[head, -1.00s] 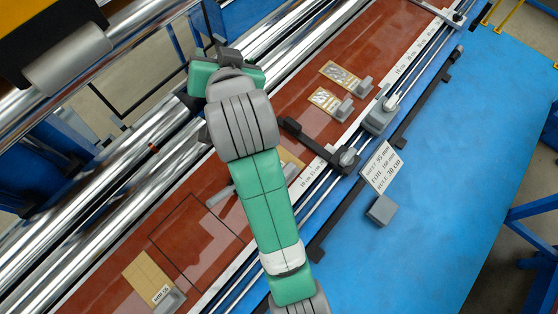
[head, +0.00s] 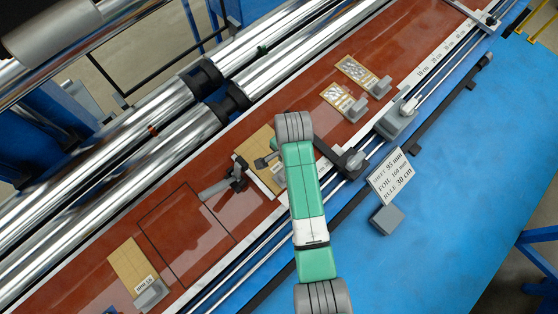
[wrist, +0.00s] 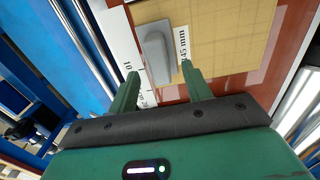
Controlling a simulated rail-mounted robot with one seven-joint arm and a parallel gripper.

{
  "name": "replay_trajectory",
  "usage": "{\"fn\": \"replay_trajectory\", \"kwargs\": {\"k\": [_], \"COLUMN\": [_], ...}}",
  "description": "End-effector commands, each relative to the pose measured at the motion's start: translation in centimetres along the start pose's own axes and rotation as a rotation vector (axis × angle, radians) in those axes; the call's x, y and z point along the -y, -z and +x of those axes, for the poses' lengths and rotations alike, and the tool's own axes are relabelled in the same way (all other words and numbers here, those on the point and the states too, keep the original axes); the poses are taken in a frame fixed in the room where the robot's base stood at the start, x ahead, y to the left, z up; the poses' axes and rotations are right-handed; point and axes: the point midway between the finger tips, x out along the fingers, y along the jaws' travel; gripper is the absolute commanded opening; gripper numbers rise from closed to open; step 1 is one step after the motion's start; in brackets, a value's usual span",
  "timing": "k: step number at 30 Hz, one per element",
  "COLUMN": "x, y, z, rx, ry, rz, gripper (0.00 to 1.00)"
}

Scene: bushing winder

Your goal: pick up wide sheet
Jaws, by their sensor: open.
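A tan sheet (head: 256,144) lies on the red-brown board near the middle of the head view, partly hidden by my arm. In the wrist view the sheet (wrist: 232,28) fills the upper middle, with a faint grid and a label (wrist: 183,44) that seems to read 245 mm. A grey block (wrist: 154,52) sits at the sheet's label edge. My gripper (wrist: 160,68) is open and empty; its two green fingers are apart, pointing at the block, which shows just beyond and between the tips. Contact is not visible.
A smaller tan sheet (head: 130,264) with a grey block lies lower left. A grey-handled tool (head: 214,190) lies beside the middle sheet. Two small patterned pieces (head: 356,70) lie upper right. Shiny rollers (head: 150,148) run behind; a sign (head: 390,175) stands on the blue table.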

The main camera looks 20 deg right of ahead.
Motion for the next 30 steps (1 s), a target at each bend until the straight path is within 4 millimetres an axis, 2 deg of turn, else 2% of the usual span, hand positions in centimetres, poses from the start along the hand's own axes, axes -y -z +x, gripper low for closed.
{"fn": "replay_trajectory", "kwargs": {"k": [3,6,14,21,22,30], "x": [-0.2,-0.1,-0.1,-0.1,-0.1,0.0], "y": [-0.5,-0.5,-0.4,-0.4,-0.4,-0.4], "z": [2.3,3.5,3.9,3.9,3.9,3.7], "rx": [0.002,0.001,0.0,0.0,0.0,0.0], "ry": [-0.004,-0.003,0.0,0.0,0.0,0.001], "rz": [0.001,0.0,0.0,-0.001,-0.001,-0.001], "gripper": [0.49,0.49,0.49,0.04,0.0,0.0]}}
